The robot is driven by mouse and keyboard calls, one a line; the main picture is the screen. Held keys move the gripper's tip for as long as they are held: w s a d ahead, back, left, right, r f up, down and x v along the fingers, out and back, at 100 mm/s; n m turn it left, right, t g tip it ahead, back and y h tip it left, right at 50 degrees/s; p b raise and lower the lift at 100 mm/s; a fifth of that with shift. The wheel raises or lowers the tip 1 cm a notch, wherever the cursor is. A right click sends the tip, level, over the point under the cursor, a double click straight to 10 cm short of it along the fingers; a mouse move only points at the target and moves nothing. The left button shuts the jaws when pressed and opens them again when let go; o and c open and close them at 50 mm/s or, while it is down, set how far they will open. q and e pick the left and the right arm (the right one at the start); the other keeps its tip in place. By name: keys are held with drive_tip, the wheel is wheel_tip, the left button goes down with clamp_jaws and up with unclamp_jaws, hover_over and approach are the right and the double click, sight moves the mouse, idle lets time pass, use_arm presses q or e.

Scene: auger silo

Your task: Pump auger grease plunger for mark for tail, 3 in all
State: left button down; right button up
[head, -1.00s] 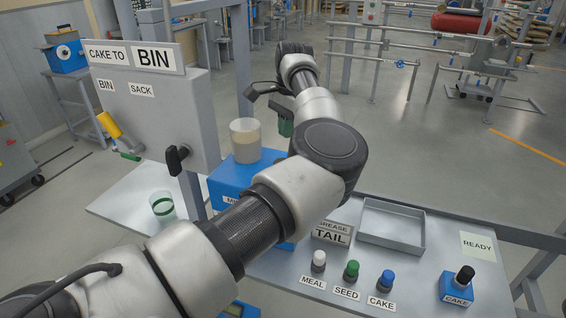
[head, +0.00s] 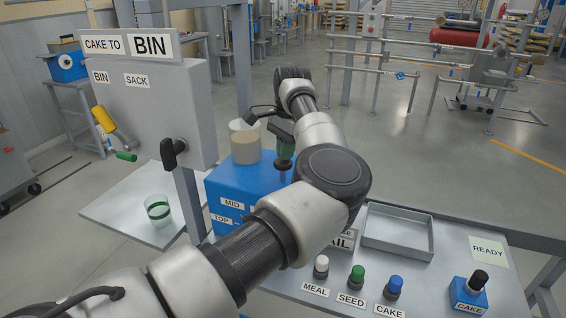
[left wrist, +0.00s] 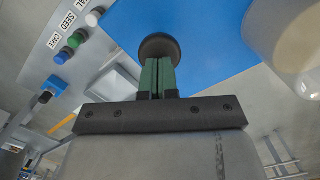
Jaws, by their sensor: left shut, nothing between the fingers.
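The blue box (head: 222,190) stands on the bench with MID and TOP labels on its front. A dark round plunger knob (head: 285,163) shows at its top right, and also in the left wrist view (left wrist: 158,44). My left gripper (head: 284,153) points down at this knob, with its green fingers shut and nothing between them. In the left wrist view the fingertips (left wrist: 157,62) meet the knob's outline; I cannot tell whether they touch it. The GREASE TAIL sign (head: 346,241) is partly hidden behind my arm. My right gripper is not in view.
A clear cup of beige material (head: 245,145) stands on the blue box, close left of my gripper. White, green and blue buttons (head: 357,275) and an empty grey tray (head: 397,235) are to the right. A grey panel with levers (head: 150,115) stands left.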

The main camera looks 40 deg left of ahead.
use_arm(q)
drive_tip(key=shift+f+b, duration=0.5)
drive_tip(key=shift+f, duration=0.7)
drive_tip(key=shift+w+d+r+p, duration=0.3)
drive_tip(key=shift+w+r+p, duration=0.4)
drive_tip(key=shift+w+p, duration=0.35)
drive_tip(key=shift+w+d+p, duration=0.1)
drive_tip(key=shift+w+p, duration=0.15)
drive_tip(key=shift+p, duration=0.1)
drive_tip(key=shift+w+f, duration=0.15)
drive_tip(key=shift+f, duration=0.05)
drive_tip(key=shift+d, duration=0.1)
wheel_tip(320, 180, up, 11)
drive_tip(key=w, duration=0.1)
drive_tip(key=shift+d, duration=0.15)
drive_tip(key=shift+f, duration=0.1)
